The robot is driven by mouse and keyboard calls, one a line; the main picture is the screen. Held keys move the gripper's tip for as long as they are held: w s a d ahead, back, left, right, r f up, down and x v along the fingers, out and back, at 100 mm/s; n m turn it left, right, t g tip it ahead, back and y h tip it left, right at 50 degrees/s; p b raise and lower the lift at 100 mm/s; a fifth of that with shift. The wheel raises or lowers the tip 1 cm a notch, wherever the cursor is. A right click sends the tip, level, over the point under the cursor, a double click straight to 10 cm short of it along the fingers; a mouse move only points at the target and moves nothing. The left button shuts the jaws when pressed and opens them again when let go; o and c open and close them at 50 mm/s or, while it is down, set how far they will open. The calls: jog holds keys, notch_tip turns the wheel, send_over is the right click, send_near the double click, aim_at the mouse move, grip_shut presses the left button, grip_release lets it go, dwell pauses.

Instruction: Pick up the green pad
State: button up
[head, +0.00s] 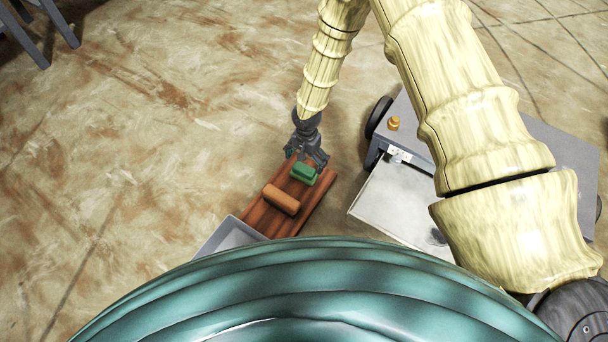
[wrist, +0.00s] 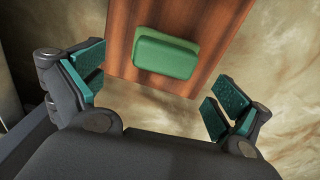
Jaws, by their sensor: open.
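The green pad (head: 304,173) lies on a reddish-brown wooden board (head: 318,196) near its far end in the head view. In the wrist view the green pad (wrist: 167,54) is a rounded block on the board (wrist: 119,36), close to the board's edge. My gripper (head: 306,158) is just above and beside the pad in the head view. In the wrist view my gripper (wrist: 160,92) is open, with teal finger pads spread wide to the left and right. The green pad shows ahead of and between the fingers, apart from both. Nothing is held.
An orange-brown block (head: 281,199) lies on the same board, nearer my body. A grey tray (head: 232,236) stands by the board's near end. A grey wheeled cart (head: 560,150) with a pale panel (head: 385,205) and a small orange knob (head: 394,123) is at right.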

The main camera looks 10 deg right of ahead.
aim_at(305, 167)
jog(key=shift+w+a+f+b, duration=0.1)
jog(key=shift+a+f+b, duration=0.05)
jog(key=shift+f+b, duration=1.05)
jog(key=shift+w+a+f+b, duration=0.1)
jog(key=shift+f+b, duration=0.55)
jog(key=shift+f, duration=0.95)
jog(key=c, duration=1.1)
